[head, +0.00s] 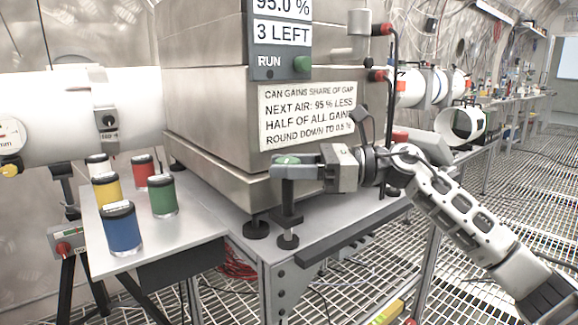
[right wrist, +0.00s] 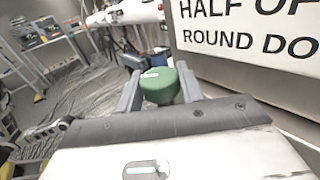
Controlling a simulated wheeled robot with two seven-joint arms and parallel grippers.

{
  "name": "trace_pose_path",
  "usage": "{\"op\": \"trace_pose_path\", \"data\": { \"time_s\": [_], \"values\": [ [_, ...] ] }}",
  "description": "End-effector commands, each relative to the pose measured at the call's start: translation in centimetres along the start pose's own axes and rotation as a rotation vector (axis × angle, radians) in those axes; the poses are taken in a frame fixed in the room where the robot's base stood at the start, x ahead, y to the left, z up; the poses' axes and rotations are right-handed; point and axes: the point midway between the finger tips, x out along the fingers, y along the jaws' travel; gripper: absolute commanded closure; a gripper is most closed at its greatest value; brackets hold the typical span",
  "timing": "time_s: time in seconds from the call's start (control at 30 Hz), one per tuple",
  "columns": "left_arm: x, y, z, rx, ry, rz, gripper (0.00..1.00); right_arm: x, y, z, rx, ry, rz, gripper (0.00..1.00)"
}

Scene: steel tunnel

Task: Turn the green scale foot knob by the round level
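The green scale foot knob (right wrist: 160,88) sits between the two fingers of my right gripper (right wrist: 159,82) in the right wrist view, with a finger against each side. A pale mark shows on its top. In the head view my right gripper (head: 287,172) reaches in from the right at the scale's front corner, and only a bit of the green knob (head: 287,160) shows between its fingers. A black-footed post (head: 288,222) stands below it. I cannot make out the round level. My left gripper is not in view.
The big steel box (head: 215,125) with its sign (head: 306,115) stands close behind the gripper. At left, a side shelf (head: 185,235) holds blue (head: 121,230), yellow (head: 107,192), red (head: 143,172), green (head: 163,198) and white (head: 98,168) cans. The grating floor at right has open room.

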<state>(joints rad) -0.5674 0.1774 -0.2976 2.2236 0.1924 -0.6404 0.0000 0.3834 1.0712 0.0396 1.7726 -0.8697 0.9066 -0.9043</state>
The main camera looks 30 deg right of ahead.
Motion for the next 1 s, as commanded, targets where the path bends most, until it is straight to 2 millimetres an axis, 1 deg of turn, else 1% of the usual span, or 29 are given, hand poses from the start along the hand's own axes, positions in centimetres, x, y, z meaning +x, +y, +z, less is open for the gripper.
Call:
{"op": "trace_pose_path", "data": {
  "time_s": [0.03, 0.07, 0.1, 0.37, 0.47, 0.57, 0.67, 1.0],
  "values": [
    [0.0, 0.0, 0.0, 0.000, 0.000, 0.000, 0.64, 0.0, 0.0, 0.1, 0.001, -0.004, -0.001, 0.51],
    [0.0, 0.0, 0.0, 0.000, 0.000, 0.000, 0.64, 0.0, 0.0, 0.1, 0.001, -0.003, -0.001, 0.43],
    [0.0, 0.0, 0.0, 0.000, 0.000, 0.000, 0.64, 0.0, 0.0, 0.1, 0.001, -0.003, -0.001, 0.42],
    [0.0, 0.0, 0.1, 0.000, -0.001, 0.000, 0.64, -0.1, 0.0, 0.0, 0.001, -0.002, -0.001, 0.42],
    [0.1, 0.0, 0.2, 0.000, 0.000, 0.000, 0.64, -0.6, -0.1, -0.1, 0.002, -0.001, -0.003, 0.42],
    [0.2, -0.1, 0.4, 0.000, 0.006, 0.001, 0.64, -1.9, -0.1, -0.3, 0.003, 0.001, -0.004, 0.42],
    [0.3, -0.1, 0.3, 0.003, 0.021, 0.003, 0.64, -3.8, -0.1, -0.4, 0.004, 0.001, -0.005, 0.42],
    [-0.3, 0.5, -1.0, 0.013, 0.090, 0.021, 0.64, -11.6, -0.1, -0.1, 0.003, -0.003, -0.003, 0.42]
  ]
}}
